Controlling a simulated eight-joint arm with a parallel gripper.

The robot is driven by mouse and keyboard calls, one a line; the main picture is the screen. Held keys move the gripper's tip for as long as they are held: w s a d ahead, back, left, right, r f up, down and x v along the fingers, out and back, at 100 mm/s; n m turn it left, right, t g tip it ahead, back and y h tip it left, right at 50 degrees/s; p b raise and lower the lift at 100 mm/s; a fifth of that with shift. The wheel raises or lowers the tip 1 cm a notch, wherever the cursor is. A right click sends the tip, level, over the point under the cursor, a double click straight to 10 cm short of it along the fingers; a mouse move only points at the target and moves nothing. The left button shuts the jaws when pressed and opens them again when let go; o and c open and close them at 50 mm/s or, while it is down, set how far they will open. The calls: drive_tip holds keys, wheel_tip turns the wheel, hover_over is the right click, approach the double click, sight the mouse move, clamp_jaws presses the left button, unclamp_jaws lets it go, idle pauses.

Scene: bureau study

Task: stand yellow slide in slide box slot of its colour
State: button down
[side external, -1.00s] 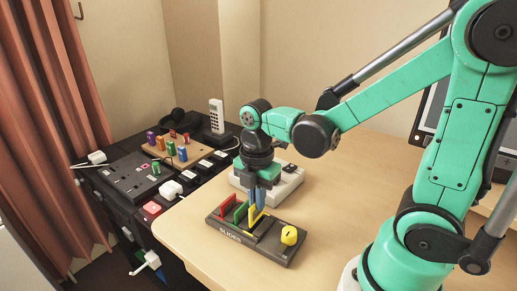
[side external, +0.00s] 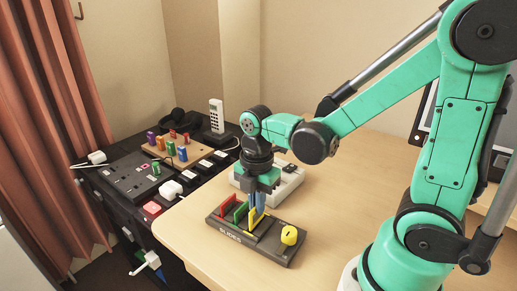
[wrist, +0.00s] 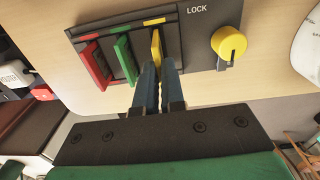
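The dark slide box (side external: 270,249) lies on the desk, with red, green and yellow slot marks. The yellow slide (side external: 254,219) stands upright at the slot beside the yellow mark, rightmost of the slots; it also shows in the wrist view (wrist: 156,45). My gripper (side external: 258,205) points down over it with its blue fingers closed on the slide's near end; the fingers also show in the wrist view (wrist: 160,68). The slide's lower edge appears within the slot, but its depth is hidden.
A red slide (wrist: 95,66) and a green slide (wrist: 124,60) stand in the neighbouring slots. A yellow knob (side external: 289,235) marked LOCK sits at the box's right end. A pale device (side external: 290,183) stands behind; the desk to the right is clear.

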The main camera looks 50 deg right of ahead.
drive_tip(key=shift+f, duration=1.05)
drive_tip(key=c, duration=0.7)
unclamp_jaws()
drive_tip(key=shift+o, duration=0.2)
drive_tip(key=shift+r, duration=0.1)
drive_tip(key=shift+r, duration=3.45)
